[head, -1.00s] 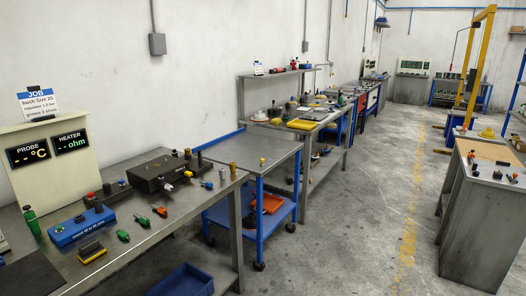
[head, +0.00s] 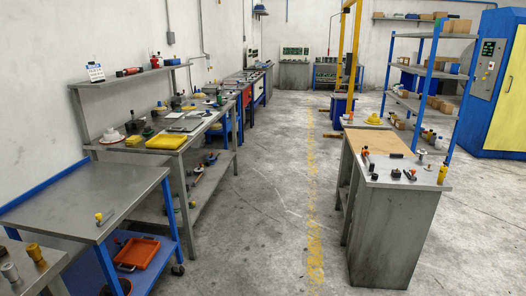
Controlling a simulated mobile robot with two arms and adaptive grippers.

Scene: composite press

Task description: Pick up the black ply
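I cannot make out a black ply for certain in the head view. The second workbench (head: 172,142) at the left carries a yellow block (head: 167,141), a flat grey item (head: 185,125) and several small dark items too small to tell. Neither of my grippers is in view.
A blue-framed steel cart (head: 75,205) stands at the near left, with an orange tray (head: 136,252) on its lower shelf. A grey cabinet bench (head: 395,230) with small tools stands at the right. A blue shelf rack (head: 416,74) is behind it. The floor (head: 265,215) between is clear.

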